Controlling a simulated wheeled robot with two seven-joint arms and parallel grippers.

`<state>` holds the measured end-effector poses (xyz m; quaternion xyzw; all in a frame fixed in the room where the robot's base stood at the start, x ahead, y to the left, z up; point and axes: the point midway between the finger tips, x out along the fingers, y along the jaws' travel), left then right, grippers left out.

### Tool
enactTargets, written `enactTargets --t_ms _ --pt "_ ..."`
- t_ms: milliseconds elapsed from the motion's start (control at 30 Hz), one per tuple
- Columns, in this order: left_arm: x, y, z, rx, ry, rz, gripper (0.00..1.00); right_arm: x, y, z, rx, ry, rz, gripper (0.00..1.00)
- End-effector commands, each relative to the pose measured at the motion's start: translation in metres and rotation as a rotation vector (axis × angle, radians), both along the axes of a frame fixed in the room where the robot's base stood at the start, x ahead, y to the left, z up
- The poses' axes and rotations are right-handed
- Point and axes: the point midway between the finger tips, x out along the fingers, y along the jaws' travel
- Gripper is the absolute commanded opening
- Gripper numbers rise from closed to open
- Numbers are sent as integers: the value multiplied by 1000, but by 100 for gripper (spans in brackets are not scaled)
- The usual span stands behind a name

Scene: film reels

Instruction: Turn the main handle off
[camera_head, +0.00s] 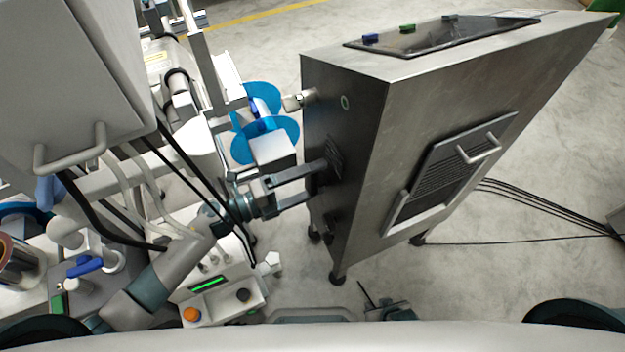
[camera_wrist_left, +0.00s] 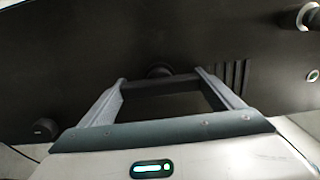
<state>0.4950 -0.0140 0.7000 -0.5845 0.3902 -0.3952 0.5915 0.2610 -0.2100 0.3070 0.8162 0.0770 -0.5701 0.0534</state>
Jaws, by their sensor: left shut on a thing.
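The main handle (camera_wrist_left: 160,78) is a dark bar with a round hub on the black side panel of a steel cabinet (camera_head: 345,145). In the left wrist view the bar runs across between my left gripper's fingers (camera_wrist_left: 165,82). My left gripper is shut on it. In the head view my left gripper (camera_head: 316,182) reaches the cabinet's dark left side, and the handle is hard to make out there. What seems to be part of my right gripper (camera_head: 388,308) shows at the bottom, and its fingers are unclear.
A grey vented door with a handle (camera_head: 455,165) is on the cabinet's front. A machine with blue reels (camera_head: 265,138) stands close behind my left gripper. A control box with an orange button (camera_head: 192,314) is below. Open floor lies right of the cabinet, with cables across it.

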Motion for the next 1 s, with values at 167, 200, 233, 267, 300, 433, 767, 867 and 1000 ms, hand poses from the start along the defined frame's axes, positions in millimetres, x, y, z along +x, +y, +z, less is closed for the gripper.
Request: enactTargets --t_ms 167,200,233,267,300,433,767,867,1000 --pt "-1 0 -1 5 -4 -1 64 0 0 0 0 1 0 31" --pt "-1 0 -1 5 -4 -1 64 0 0 0 0 1 0 31" --pt "-1 0 -1 5 -4 -1 64 0 0 0 0 1 0 31" --pt "-1 0 -1 5 -4 -1 64 0 0 0 0 1 0 31" --pt "-1 0 -1 5 -4 -1 64 0 0 0 0 1 0 31" --pt "-1 0 -1 5 -3 -1 100 0 0 0 0 0 0 31" --pt "-1 3 -1 2 -2 0 100 0 0 -1 0 2 0 31" --pt "-4 9 -2 3 -2 0 100 -1 0 -2 -1 7 0 31" --pt "-10 23 -3 5 -1 -1 100 -3 -2 -4 -5 23 -1 31"
